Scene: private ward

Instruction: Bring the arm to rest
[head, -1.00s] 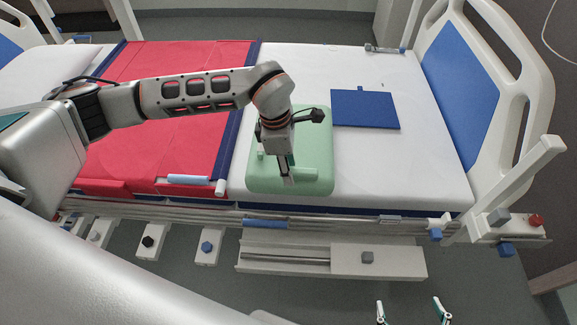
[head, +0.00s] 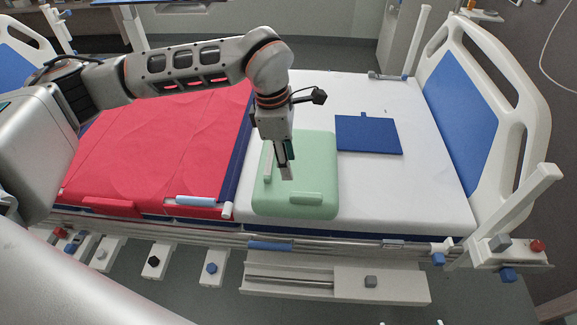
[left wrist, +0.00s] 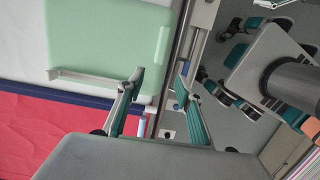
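My left arm (head: 190,68) reaches in from the left over the bed, with its elbow bent and its last part pointing down. My left gripper (head: 284,172) hangs above or in front of a mint-green padded block (head: 320,165) on the bed. In the left wrist view the two fingers of the left gripper (left wrist: 160,98) stand apart with nothing between them. The green block (left wrist: 100,40) is beside them, to the left; whether a finger touches it I cannot tell. At most a speck of my right gripper shows at the head view's bottom edge.
A red cover (head: 160,150) lies on the left part of the bed. A blue flat pad (head: 368,134) lies on the white mattress (head: 425,180). A bed rail panel (head: 465,100) stands at the right. A drawer-like unit (head: 380,283) sticks out below the bed's near edge.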

